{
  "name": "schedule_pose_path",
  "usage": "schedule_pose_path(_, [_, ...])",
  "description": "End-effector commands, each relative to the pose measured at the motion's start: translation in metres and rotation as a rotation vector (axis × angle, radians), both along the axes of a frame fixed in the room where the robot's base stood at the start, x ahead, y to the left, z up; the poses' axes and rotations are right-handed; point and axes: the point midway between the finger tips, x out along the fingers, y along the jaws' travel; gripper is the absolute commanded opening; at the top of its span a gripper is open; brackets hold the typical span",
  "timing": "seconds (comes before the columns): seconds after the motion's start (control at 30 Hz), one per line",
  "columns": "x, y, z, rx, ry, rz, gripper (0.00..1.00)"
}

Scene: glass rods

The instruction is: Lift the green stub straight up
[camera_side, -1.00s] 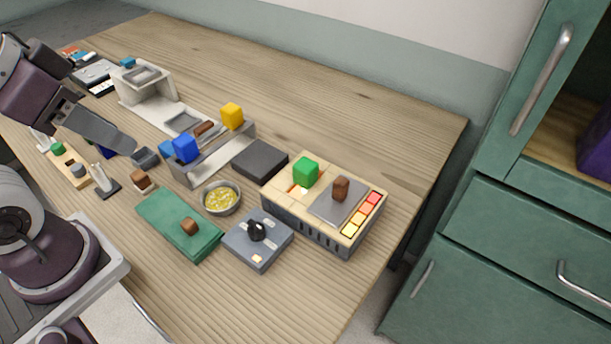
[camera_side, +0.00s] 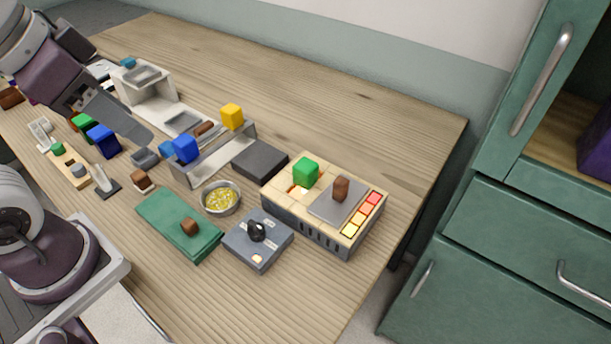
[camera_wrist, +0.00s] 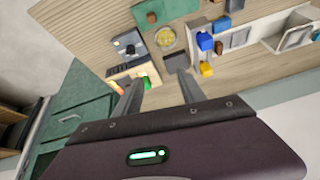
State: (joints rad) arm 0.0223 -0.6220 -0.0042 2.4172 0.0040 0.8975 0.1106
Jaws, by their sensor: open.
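A green cube-like stub (camera_side: 306,172) stands on the beige heater box (camera_side: 273,206), at the left of its grey plate. In the wrist view the green stub (camera_wrist: 147,82) shows beside the left finger's tip, with the beige box (camera_wrist: 122,74) behind it. My gripper (camera_side: 143,140) is open and empty, high at the left in the side view and well away from the stub. Both fingers of my gripper (camera_wrist: 160,78) reach out in the wrist view.
A brown block (camera_side: 341,188) stands on the plate near the green stub, beside glowing tiles (camera_side: 362,214). A dark slab (camera_side: 260,160), a yellow block (camera_side: 232,116), a blue block (camera_side: 185,149), a bowl (camera_side: 220,198) and a grey-blue box (camera_side: 257,240) are around. The back table is clear.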

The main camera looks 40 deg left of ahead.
Motion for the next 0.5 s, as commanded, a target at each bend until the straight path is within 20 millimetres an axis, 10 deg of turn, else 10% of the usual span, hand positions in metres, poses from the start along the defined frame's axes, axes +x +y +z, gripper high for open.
schedule_pose_path(0.23, [0.135, -0.043, -0.027, 0.211, 0.204, -0.640, 0.47])
schedule_pose_path(0.5, [0.230, -0.110, -0.157, 0.318, 0.350, -1.301, 0.47])
